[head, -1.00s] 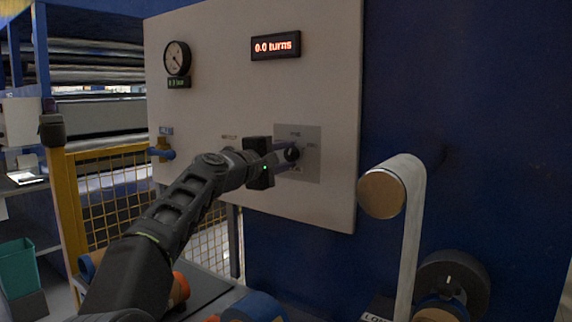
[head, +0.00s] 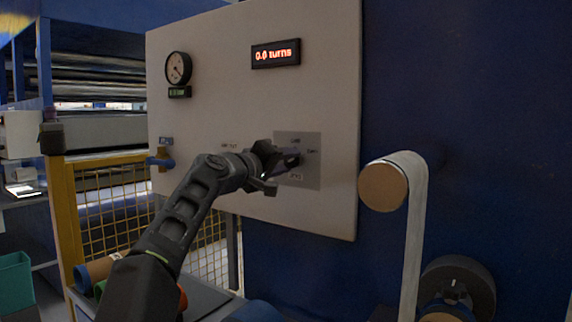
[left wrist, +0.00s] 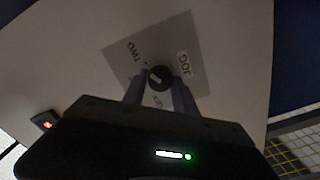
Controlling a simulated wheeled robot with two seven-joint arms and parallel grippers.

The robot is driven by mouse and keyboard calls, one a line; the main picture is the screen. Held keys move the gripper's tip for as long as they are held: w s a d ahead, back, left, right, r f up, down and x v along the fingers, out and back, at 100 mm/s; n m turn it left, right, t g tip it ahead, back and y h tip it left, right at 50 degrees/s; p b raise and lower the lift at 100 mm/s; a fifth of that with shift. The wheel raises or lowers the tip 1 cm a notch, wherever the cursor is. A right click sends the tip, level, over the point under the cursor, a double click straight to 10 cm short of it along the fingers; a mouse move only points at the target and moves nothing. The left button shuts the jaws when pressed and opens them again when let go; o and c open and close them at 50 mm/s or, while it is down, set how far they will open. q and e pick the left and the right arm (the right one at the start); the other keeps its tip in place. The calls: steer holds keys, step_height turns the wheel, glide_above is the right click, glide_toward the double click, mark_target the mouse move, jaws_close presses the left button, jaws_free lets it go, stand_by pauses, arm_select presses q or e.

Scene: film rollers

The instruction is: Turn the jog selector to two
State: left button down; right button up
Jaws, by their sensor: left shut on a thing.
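The jog selector is a dark round knob (left wrist: 161,77) on a grey square plate (head: 311,172) on the pale panel. In the left wrist view the plate carries a "TWO" label (left wrist: 133,51) and a "JOG" label (left wrist: 184,63); a third label is partly hidden by the fingers. A pale mark on the knob slants up-left to down-right; I cannot tell surely which label it points to. My left gripper (head: 284,162) is shut on the knob, one finger on each side (left wrist: 159,88), its body tilted. In the head view it hides much of the knob. My right gripper is not in view.
The panel (head: 230,100) also bears a round gauge (head: 178,67), a red display reading "0.0 turns" (head: 276,54) and a blue-handled valve (head: 160,160). A film roller (head: 384,187) stands to the right. A yellow mesh fence (head: 110,200) is at the left.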

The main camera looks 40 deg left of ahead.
arm_select(q)
steer(key=shift+f, duration=0.1)
steer(key=c, duration=1)
jaws_free()
steer(key=shift+s, duration=0.55)
steer(key=s+b, duration=0.2)
steer(key=s, duration=0.4)
steer(key=shift+s, duration=0.35)
steer(key=shift+d, duration=0.1)
